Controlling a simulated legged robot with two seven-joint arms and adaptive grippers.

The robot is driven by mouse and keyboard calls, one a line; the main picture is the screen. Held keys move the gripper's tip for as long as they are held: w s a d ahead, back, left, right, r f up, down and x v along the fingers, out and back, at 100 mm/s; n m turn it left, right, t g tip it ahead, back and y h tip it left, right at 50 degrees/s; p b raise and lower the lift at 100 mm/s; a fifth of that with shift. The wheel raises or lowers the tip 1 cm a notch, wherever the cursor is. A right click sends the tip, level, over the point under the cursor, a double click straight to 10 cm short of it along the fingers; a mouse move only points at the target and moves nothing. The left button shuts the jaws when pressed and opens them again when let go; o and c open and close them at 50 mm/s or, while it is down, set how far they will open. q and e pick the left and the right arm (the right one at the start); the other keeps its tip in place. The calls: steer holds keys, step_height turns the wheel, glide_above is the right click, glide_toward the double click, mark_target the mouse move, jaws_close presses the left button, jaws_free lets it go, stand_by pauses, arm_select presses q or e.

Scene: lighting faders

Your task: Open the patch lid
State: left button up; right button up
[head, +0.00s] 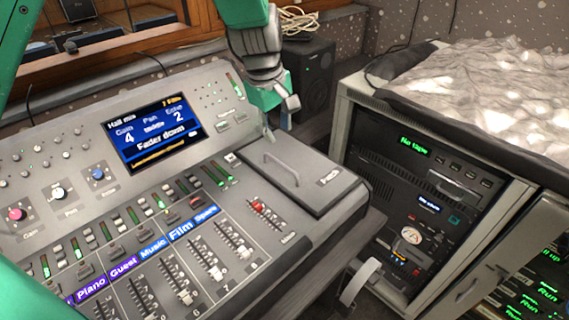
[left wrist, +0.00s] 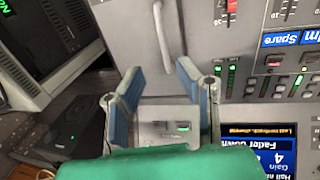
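The patch lid (head: 302,174) is a grey panel on the right end of the mixing console, lying flat and closed, with a bar handle (head: 283,167) on its left part. In the left wrist view the handle (left wrist: 164,32) runs as a pale bar just beyond my fingertips. My left gripper (head: 279,120) is above the far edge of the console, behind the lid, pointing down. In the left wrist view its two blue-padded fingers (left wrist: 158,80) are spread apart with nothing between them. My right gripper is not in view.
The console screen (head: 160,133) reads "Fader down". Several faders, including a red-capped one (head: 258,207), lie left of the lid. A black speaker (head: 312,75) stands behind. A rack (head: 425,190) with a crumpled cover (head: 490,85) on top stands to the right.

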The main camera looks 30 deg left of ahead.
mark_target(285, 166)
arm_select(q)
steer(key=f, duration=0.3)
steer(key=w+f, duration=0.1)
steer(key=f, duration=0.3)
steer(key=w+f, duration=0.1)
steer(key=f, duration=0.3)
steer(key=shift+f, duration=0.1)
steer(key=shift+d+f, duration=0.15)
steer(key=shift+d, duration=0.15)
steer(key=shift+d, duration=0.1)
steer(key=shift+c, duration=0.5)
jaws_close()
